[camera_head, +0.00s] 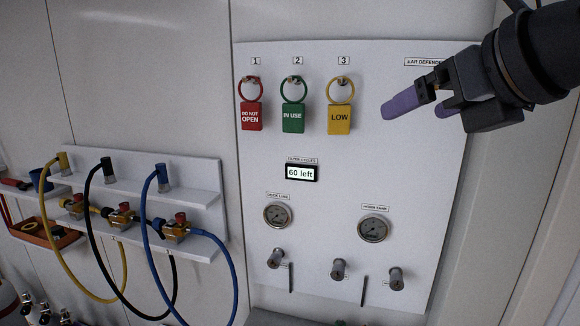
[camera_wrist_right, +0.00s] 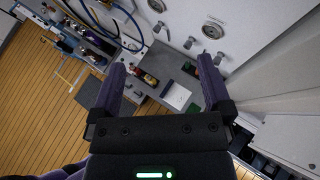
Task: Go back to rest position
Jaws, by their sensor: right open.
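My right gripper (camera_head: 416,106) is at the upper right of the head view, in front of the panel's right part, with purple fingers pointing left. It is open, and the right wrist view shows its two fingers (camera_wrist_right: 160,88) apart with nothing between them. The white panel (camera_head: 400,160) carries a red tag (camera_head: 251,116), a green tag (camera_head: 293,118) and a yellow tag (camera_head: 340,120), each hanging by a ring under numbers 1, 2 and 3. A display (camera_head: 301,173) reads "60 left". My left gripper is not in view.
A white shelf (camera_head: 195,195) at the left holds yellow, black and blue hoses with brass fittings. Two gauges (camera_head: 373,229) and several key-like knobs (camera_head: 339,269) are low on the panel. An orange tray (camera_head: 45,234) sits far left. Wooden floor (camera_wrist_right: 40,110) shows in the wrist view.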

